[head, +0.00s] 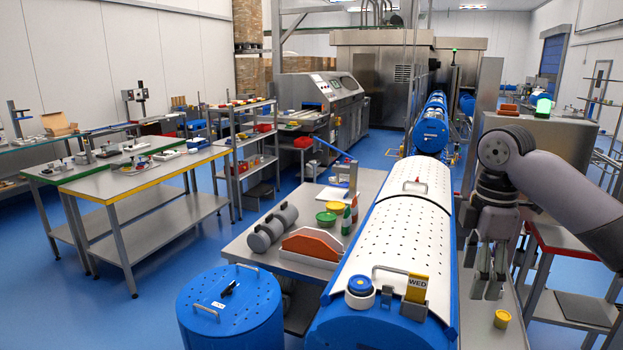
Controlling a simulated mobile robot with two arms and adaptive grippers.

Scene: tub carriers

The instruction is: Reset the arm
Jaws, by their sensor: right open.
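My right arm comes in from the right edge and bends down at its grey joint. My right gripper (484,279) points downward, open and empty, beside the right side of the long blue tub carrier with a white perforated lid (408,222). It hangs above the narrow grey surface there. I cannot tell its exact height over that surface. My left arm and gripper are not in view.
A yellow cup (502,318) stands on the surface below and right of my right gripper. A yellow WED tag (417,287) and a blue-capped jar (360,291) are on the tub's near end. A blue drum (231,306) stands front left. Blue floor is open further left.

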